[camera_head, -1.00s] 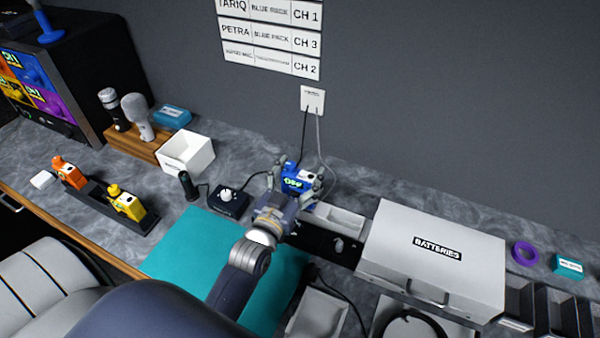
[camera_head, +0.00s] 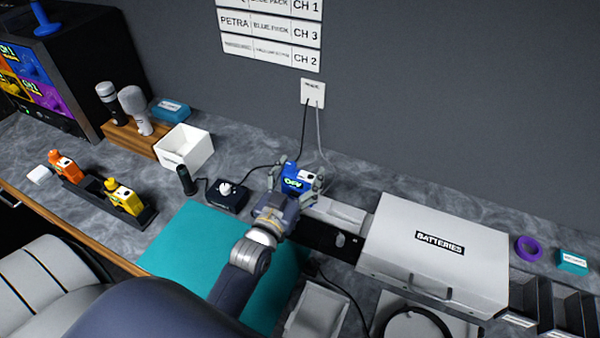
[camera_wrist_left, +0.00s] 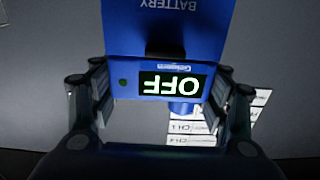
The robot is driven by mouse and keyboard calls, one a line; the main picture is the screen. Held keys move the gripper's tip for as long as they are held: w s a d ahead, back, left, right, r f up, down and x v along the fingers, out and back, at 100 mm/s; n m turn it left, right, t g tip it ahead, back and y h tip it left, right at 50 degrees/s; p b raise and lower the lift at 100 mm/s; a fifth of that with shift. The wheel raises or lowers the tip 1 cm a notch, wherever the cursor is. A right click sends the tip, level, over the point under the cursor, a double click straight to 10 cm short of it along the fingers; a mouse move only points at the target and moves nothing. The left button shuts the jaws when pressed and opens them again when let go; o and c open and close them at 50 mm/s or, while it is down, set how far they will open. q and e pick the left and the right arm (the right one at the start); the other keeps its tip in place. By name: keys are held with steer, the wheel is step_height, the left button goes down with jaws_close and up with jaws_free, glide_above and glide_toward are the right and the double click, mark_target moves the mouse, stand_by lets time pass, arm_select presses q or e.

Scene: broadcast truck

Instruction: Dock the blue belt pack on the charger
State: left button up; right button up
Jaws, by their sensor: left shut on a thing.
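The blue belt pack (camera_head: 297,178) is held by my left gripper (camera_head: 296,184) over the back of the counter, near the wall. In the left wrist view the pack (camera_wrist_left: 152,24) fills the top centre between the fingers (camera_wrist_left: 160,100). Its lit display reads OFF, upside down, and a blue panel lettered BATTERY shows above it. A black rack (camera_head: 92,194) at the left holds an orange pack (camera_head: 66,166) and a yellow pack (camera_head: 124,198), with a gap between them. I cannot tell for sure whether this rack is the charger. My right gripper is not in view.
A teal mat (camera_head: 190,248) lies under my left arm. A black knob box (camera_head: 228,197), a white bin (camera_head: 184,148) and microphones in a wooden stand (camera_head: 130,138) are to the left. A white BATTERIES case (camera_head: 432,270) blocks the right. Cables hang from a wall plate (camera_head: 313,92).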

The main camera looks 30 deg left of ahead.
arm_select(q)
steer(key=shift+f+b, duration=0.85)
steer(key=shift+f, duration=0.4)
steer(key=o, duration=1.3)
steer(key=shift+s, duration=0.15)
steer(key=s, duration=1.1)
steer(key=shift+s+d, duration=0.4)
steer(key=shift+d, duration=0.05)
steer(key=shift+f, duration=0.1)
